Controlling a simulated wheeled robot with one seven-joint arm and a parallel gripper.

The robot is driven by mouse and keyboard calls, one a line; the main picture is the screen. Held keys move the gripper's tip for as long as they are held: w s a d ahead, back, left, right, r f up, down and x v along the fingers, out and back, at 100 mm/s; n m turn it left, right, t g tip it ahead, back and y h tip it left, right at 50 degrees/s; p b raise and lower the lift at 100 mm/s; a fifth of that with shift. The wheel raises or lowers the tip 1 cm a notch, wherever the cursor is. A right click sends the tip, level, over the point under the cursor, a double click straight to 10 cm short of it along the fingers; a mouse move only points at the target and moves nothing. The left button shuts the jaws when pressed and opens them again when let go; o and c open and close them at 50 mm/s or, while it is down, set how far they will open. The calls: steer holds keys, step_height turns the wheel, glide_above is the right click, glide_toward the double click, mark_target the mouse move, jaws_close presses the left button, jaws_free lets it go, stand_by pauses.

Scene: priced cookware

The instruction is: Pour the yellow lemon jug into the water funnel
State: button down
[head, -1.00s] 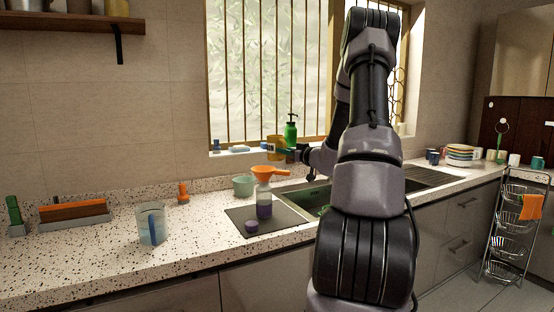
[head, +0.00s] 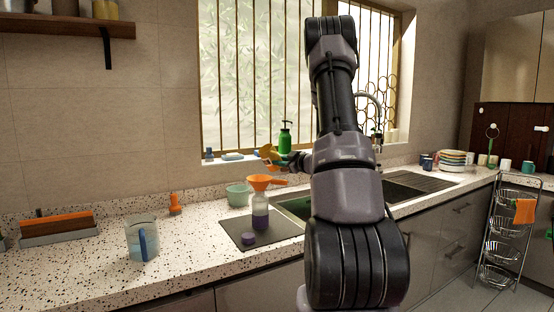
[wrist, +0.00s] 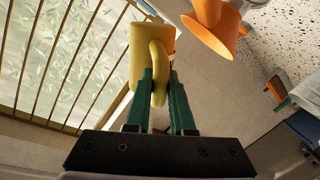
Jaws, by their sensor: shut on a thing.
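The yellow jug (head: 268,153) is up in the air, tilted, close above the orange funnel (head: 260,182). My gripper (head: 285,160) is shut on the jug's handle; the wrist view shows the green fingers (wrist: 160,84) on either side of the handle of the jug (wrist: 138,50). The funnel sits in the neck of a clear bottle (head: 260,213) with purple liquid low in it, upright on a dark mat (head: 284,227). The funnel (wrist: 215,28) is right of the jug in the wrist view. The jug's contents and any stream are not visible.
A clear jug with a blue handle (head: 142,240) stands at the left. A purple cap (head: 248,238) lies by the bottle, and a green bowl (head: 238,195) stands behind it.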

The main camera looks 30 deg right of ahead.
steer(key=shift+r+n+h, duration=0.1)
steer(key=shift+n+h, duration=0.2)
steer(key=shift+n, duration=0.6)
steer(key=n, duration=0.2)
steer(key=f+n, duration=0.1)
steer(key=n, duration=0.1)
steer(key=shift+d+g+h, duration=0.1)
steer(key=shift+g+h, duration=0.2)
steer(key=shift+h, duration=0.1)
steer(key=shift+s+a+f+n+h, duration=0.1)
steer(key=shift+a+f+n+h, duration=0.2)
steer(key=shift+n, duration=0.75)
steer(key=shift+w+a+f+n+h, duration=0.1)
steer(key=shift+a+n+h, duration=0.2)
steer(key=shift+n, duration=0.7)
steer(key=shift+s+a+f+n+h, duration=0.15)
steer(key=shift+n+h, duration=0.25)
steer(key=shift+n, duration=0.65)
